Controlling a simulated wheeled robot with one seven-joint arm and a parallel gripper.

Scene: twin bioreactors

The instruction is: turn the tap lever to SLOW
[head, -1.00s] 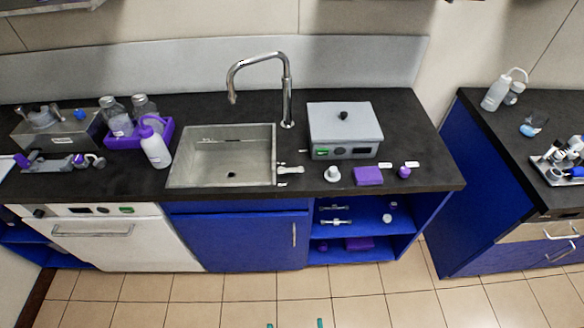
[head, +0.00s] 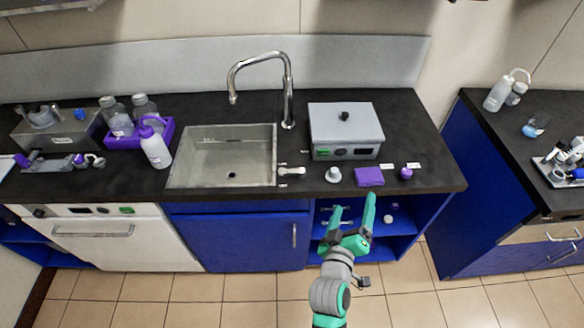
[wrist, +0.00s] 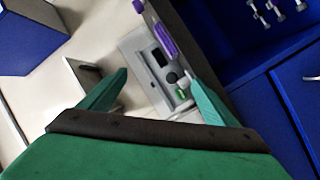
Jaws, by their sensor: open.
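The tall chrome tap (head: 287,90) stands behind the sink (head: 180,178) in the head view, its spout arching left over the basin. A small pale lever (head: 294,171) sits on the counter at the sink's right edge, and its handle points right. Small pale marks lie beside it, too small to read. My gripper (head: 353,206) is open and empty, in front of the counter over the open shelves, lower right of the lever and apart from it. The fingers also show spread in the wrist view (wrist: 156,77). I cannot make out the lever there.
Right of the lever are a white knobbed piece (head: 333,174), a purple block (head: 369,177), a small purple item (head: 405,173) and a grey box (head: 347,125). A purple tray with bottles (head: 123,138) stands left of the sink. The counter's front edge (head: 250,198) is clear.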

